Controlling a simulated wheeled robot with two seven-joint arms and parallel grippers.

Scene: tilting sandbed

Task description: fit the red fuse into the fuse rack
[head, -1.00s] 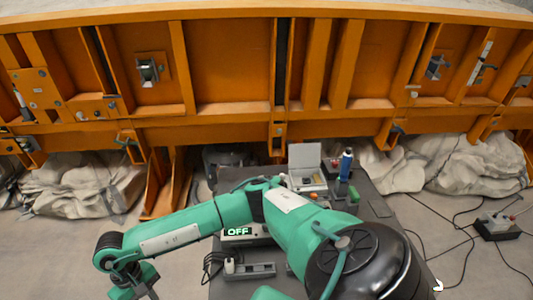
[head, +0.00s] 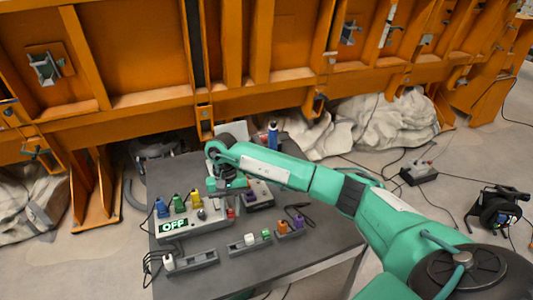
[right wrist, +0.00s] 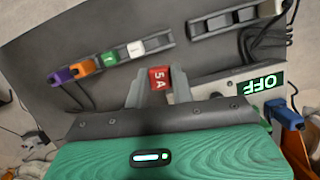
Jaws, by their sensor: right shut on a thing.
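The red fuse (right wrist: 159,78), marked 5A, is between the fingertips of my right gripper (right wrist: 158,88), which is shut on it. In the head view the red fuse (head: 230,213) shows at the right end of the grey box with the OFF display, below my right gripper (head: 228,200). I cannot tell whether it touches the box or table. My left gripper is out of view.
The OFF box (head: 205,220) carries blue, green and yellow pieces. A blue bottle (head: 273,135) stands at the table's back, and a dark device (head: 258,194) lies right of the box. Loose cables hang at the table's left. The table's (head: 318,237) right front is mostly clear.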

